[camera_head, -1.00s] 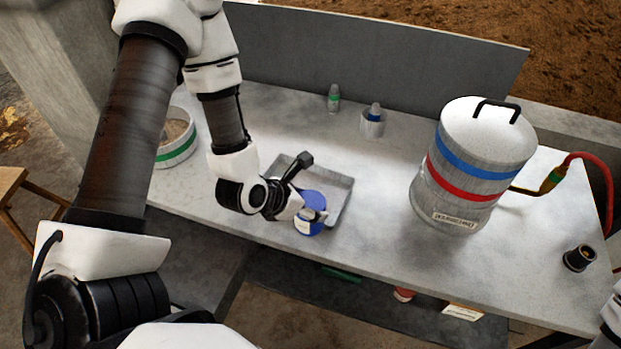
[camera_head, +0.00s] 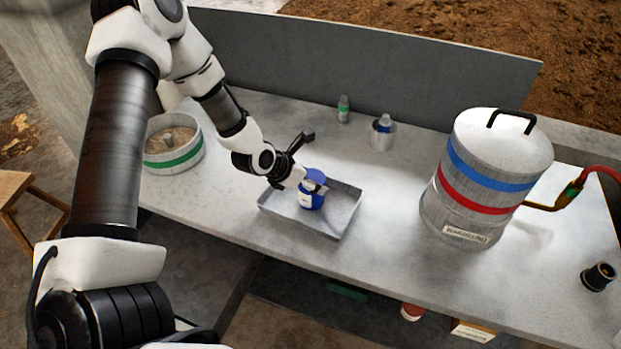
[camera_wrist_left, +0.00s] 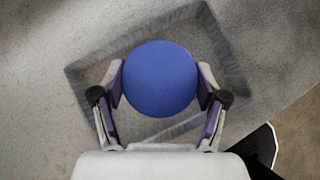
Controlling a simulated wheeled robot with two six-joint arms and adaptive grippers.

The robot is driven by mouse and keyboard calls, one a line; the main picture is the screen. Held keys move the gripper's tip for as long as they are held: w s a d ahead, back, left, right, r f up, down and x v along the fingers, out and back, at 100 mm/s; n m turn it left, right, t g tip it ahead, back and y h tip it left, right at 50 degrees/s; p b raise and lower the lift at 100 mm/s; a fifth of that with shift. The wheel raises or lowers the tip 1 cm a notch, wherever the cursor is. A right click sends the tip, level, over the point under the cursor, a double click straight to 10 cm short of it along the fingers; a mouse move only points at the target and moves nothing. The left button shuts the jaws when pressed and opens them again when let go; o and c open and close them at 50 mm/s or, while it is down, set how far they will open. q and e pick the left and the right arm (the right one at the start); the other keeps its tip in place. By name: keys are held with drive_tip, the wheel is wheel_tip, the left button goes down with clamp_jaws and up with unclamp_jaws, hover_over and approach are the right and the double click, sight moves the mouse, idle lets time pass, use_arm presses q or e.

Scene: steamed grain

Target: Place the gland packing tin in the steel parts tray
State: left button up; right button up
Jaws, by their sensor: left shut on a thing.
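The gland packing tin (camera_head: 313,198) has a blue lid and a pale label. My left gripper (camera_head: 308,186) is shut on it. In the left wrist view the tin's round blue lid (camera_wrist_left: 160,78) sits between the two fingers (camera_wrist_left: 160,90). The steel parts tray (camera_head: 345,212) is a shallow grey rectangle on the bench. The tin is over the tray's inside in both views. I cannot tell whether its base touches the tray floor. My right gripper is not in view.
A large steel vessel (camera_head: 487,180) with blue and red bands stands to the right, with a red hose (camera_head: 600,172). A green-banded round container (camera_head: 172,143) is at the left. A dark fitting (camera_head: 599,277) lies far right.

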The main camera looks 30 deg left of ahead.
use_arm(q)
drive_tip(key=shift+f, duration=0.4)
drive_tip(key=shift+a, duration=0.1)
drive_tip(key=shift+f, duration=0.1)
drive_tip(key=shift+f+b, duration=0.1)
drive_tip(key=shift+b, duration=0.2)
drive_tip(key=o, duration=1.4)
